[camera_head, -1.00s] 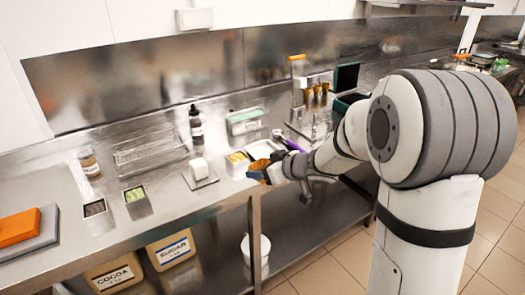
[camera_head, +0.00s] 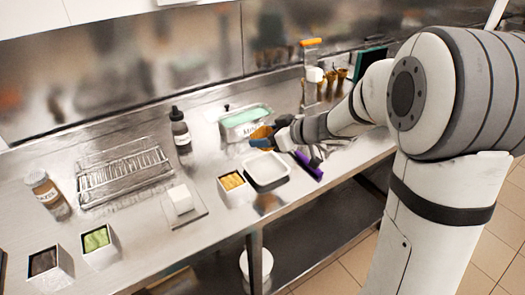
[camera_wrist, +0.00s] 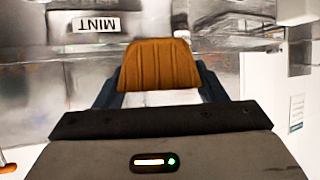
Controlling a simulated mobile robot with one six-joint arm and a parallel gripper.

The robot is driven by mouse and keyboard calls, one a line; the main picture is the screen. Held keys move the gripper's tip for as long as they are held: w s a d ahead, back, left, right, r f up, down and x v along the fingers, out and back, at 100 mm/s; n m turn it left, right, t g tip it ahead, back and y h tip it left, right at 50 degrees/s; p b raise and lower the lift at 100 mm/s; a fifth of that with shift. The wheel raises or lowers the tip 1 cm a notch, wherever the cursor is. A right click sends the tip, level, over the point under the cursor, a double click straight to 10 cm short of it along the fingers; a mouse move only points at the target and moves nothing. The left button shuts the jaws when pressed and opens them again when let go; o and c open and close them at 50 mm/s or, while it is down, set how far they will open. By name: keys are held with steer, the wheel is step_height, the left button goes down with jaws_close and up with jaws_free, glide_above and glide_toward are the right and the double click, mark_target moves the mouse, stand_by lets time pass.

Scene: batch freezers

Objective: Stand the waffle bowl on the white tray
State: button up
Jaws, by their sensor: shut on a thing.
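The waffle bowl (camera_wrist: 158,64) is orange-brown and ribbed, held between the fingers of my gripper (camera_wrist: 160,88) in the wrist view. In the head view the bowl (camera_head: 262,133) shows small at the tip of my gripper (camera_head: 264,140), above the counter and just behind the white tray. The white tray (camera_head: 268,186) is a shallow, empty-looking square tray on the counter near the front edge. My gripper is shut on the bowl. I cannot tell the exact height of the bowl over the counter.
A tub labelled MINT (camera_head: 246,122) stands behind the bowl. A container of yellow pieces (camera_head: 231,182) is left of the tray. A purple-handled tool (camera_head: 308,166) lies to the right. A wire rack (camera_head: 124,172), a dark bottle (camera_head: 180,130) and a small white block (camera_head: 181,199) stand further left.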

steer(key=f, duration=0.2)
steer(key=f+b, duration=0.1)
steer(key=f, duration=0.1)
steer(key=w+f, duration=0.1)
steer(key=f, duration=0.1)
steer(key=shift+f+b, duration=0.35)
step_height(320, 180, down, 3)
steer(key=shift+f+b, duration=0.2)
steer(key=shift+b, duration=0.15)
steer(key=shift+s+r, duration=0.1)
